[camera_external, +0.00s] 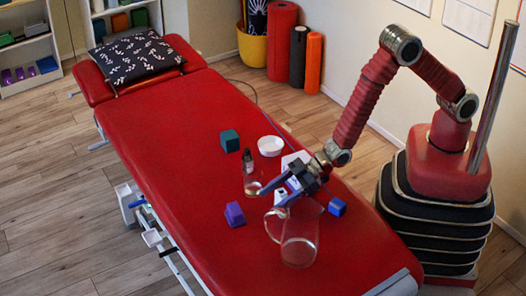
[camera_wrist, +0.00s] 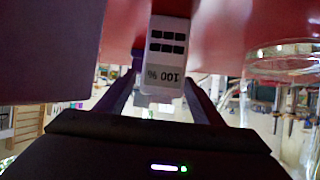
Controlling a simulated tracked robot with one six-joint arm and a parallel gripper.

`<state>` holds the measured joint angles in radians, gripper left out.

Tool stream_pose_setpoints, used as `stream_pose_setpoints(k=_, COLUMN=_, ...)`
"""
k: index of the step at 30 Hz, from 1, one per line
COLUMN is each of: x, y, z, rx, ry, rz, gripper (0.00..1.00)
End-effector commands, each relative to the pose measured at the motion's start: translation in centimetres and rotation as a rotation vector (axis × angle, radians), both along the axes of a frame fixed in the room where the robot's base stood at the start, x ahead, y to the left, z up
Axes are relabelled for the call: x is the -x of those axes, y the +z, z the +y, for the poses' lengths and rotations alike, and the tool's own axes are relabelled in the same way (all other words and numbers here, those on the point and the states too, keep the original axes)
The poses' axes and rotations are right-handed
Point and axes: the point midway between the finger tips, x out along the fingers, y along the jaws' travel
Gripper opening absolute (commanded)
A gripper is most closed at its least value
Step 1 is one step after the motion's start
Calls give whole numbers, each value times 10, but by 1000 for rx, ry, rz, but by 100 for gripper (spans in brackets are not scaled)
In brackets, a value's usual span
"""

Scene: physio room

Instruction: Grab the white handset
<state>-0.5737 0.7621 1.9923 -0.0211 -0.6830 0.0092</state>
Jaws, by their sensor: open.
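The white handset (camera_wrist: 165,62) shows in the wrist view with dark buttons and a grey screen reading "100 %", upside down. It lies between the two fingers of my gripper (camera_wrist: 160,92), with space visible around its near end. In the external view a small white piece of what looks like the handset (camera_external: 281,196) shows between the fingers of my gripper (camera_external: 271,195), low over the red treatment table (camera_external: 185,140). My gripper is open. The fingers and wrist hide part of the handset, and I cannot tell whether either finger touches it.
A clear glass jug (camera_external: 300,245) stands close in front of my gripper. A blue cube (camera_external: 337,207), purple block (camera_external: 235,214), teal cube (camera_external: 230,141), dropper bottle (camera_external: 248,161), small glass (camera_external: 252,187), white bowl (camera_external: 270,146) and white object (camera_external: 295,160) surround it.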

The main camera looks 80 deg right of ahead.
Motion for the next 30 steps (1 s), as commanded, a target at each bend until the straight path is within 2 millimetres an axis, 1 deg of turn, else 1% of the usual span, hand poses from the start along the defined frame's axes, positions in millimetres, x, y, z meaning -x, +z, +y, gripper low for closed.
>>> stream_pose_setpoints(k=4, x=-5, y=-3, z=3, rx=0, ry=0, rz=0, gripper=61)
stream_pose_setpoints(k=20, x=-5, y=-3, z=3, rx=0, ry=0, rz=0, gripper=60)
stream_pose_setpoints(k=30, x=-5, y=-3, z=3, rx=0, ry=0, rz=0, gripper=36)
